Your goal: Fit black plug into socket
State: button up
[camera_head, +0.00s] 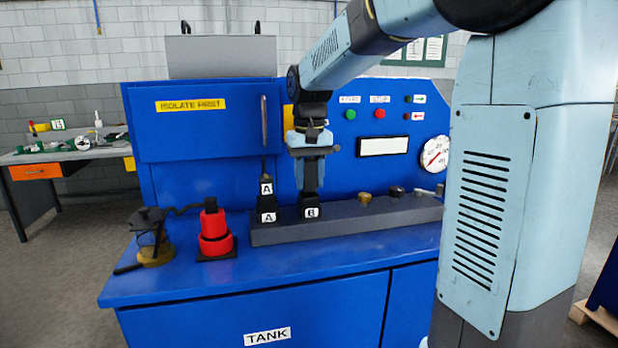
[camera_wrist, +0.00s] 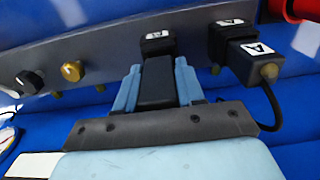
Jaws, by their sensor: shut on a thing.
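My gripper (camera_head: 311,186) points straight down over the grey socket rail, its light-blue fingers closed on a black plug. In the wrist view my gripper (camera_wrist: 158,82) has one finger on each side of the black plug (camera_wrist: 157,84). The plug's far end meets or nearly meets the black socket marked with a white label, apparently B (camera_head: 311,212); this socket also shows in the wrist view (camera_wrist: 158,42). I cannot tell how deep the plug sits. Just left in the head view, another black plug labelled A (camera_head: 266,187) stands upright in a socket labelled A (camera_head: 267,215).
The grey rail (camera_head: 350,222) also carries a brass knob (camera_head: 365,198) and a black knob (camera_head: 396,191). A red connector (camera_head: 215,232) and a brass-based fitting (camera_head: 155,252) stand left on the blue bench. The blue panel with a gauge (camera_head: 435,154) rises behind. The bench front is clear.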

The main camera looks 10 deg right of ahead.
aim_at(309, 160)
jog(key=shift+f, duration=0.8)
jog(key=o, duration=1.3)
jog(key=shift+c, duration=0.2)
notch_tip(309, 160, up, 14)
jog(key=shift+f, duration=0.2)
